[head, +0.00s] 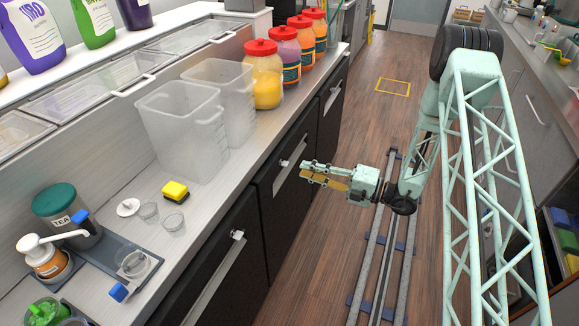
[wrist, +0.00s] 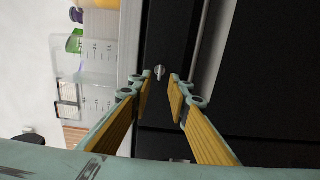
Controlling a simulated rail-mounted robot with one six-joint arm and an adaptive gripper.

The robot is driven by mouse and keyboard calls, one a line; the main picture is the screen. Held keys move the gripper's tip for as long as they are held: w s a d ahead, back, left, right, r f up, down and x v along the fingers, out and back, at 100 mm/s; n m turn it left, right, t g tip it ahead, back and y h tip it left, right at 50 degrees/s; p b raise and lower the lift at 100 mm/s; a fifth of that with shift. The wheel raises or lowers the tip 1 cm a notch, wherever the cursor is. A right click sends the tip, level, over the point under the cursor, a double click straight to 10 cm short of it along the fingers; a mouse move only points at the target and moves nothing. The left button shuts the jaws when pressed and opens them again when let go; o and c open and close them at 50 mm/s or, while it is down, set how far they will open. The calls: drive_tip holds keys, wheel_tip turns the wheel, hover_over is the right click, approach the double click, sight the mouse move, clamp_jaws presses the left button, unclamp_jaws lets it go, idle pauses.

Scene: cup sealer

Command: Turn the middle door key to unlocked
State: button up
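The middle door key (head: 284,163) is a small silver key near the top of the dark middle cabinet door (head: 277,205), beside its handle. In the wrist view a small silver key (wrist: 160,72) shows between my fingertips, farther ahead; it appears to be this middle key. Its exact turn angle is too small to read. My gripper (head: 304,172) is open and empty, to the right of the middle door in the head view. In the wrist view the two yellow-padded fingers of my gripper (wrist: 161,88) stand apart, with a gap between the tips and nothing held.
Another key (head: 237,234) is on the nearer left door. Door handles (head: 216,278) project along the cabinet fronts. Clear tubs (head: 182,128), a yellow sponge (head: 175,191) and red-lidded jars (head: 264,75) stand on the counter. The wooden floor beside the cabinets is open around the rail.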

sight(284, 163)
drive_tip(key=b+x, duration=0.1)
drive_tip(key=x, duration=0.6)
drive_tip(key=shift+a, duration=0.15)
idle(0.3)
clamp_jaws()
